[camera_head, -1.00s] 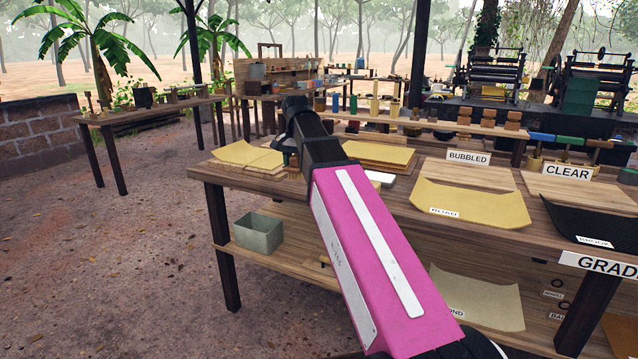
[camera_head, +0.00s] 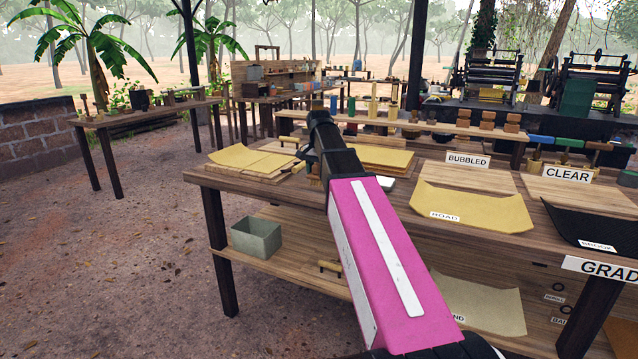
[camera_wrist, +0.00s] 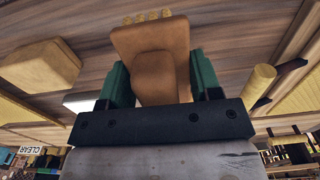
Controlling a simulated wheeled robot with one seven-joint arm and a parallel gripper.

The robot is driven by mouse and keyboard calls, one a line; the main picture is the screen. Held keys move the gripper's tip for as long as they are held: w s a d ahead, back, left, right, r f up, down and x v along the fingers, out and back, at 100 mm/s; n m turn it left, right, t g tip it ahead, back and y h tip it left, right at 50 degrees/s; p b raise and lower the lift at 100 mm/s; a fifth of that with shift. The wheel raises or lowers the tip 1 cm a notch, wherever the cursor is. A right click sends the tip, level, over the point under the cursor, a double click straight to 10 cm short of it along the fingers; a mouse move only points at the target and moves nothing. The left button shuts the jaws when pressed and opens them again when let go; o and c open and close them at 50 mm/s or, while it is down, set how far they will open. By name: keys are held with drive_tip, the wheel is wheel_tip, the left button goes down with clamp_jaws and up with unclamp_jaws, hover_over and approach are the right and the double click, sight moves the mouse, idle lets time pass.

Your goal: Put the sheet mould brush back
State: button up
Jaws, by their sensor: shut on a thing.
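My gripper (camera_wrist: 150,88) is shut on a brown wooden brush (camera_wrist: 150,42) with pale yellow bristle tufts at its far end. The green fingers sit on both sides of its handle in the wrist view. In the head view my gripper (camera_head: 306,160) is over the back left part of the wooden table, between flat yellow sheets. It is small and partly hidden by my wrist there. I cannot tell whether the bristles touch the table.
Yellow sheets (camera_head: 240,157) lie left of my gripper and a stack of sheets (camera_head: 385,158) lies right. A white block (camera_head: 386,183) is close by. The wrist view shows a tan block (camera_wrist: 38,75) and a yellow cylinder (camera_wrist: 258,84). A grey bin (camera_head: 257,238) stands on the lower shelf.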

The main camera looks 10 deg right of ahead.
sight(319, 182)
drive_tip(key=shift+f, duration=2)
drive_tip(key=o, duration=1.1)
drive_tip(key=shift+f, duration=0.1)
drive_tip(key=shift+c, duration=0.2)
wheel_tip(319, 182, up, 12)
drive_tip(key=shift+r, duration=0.15)
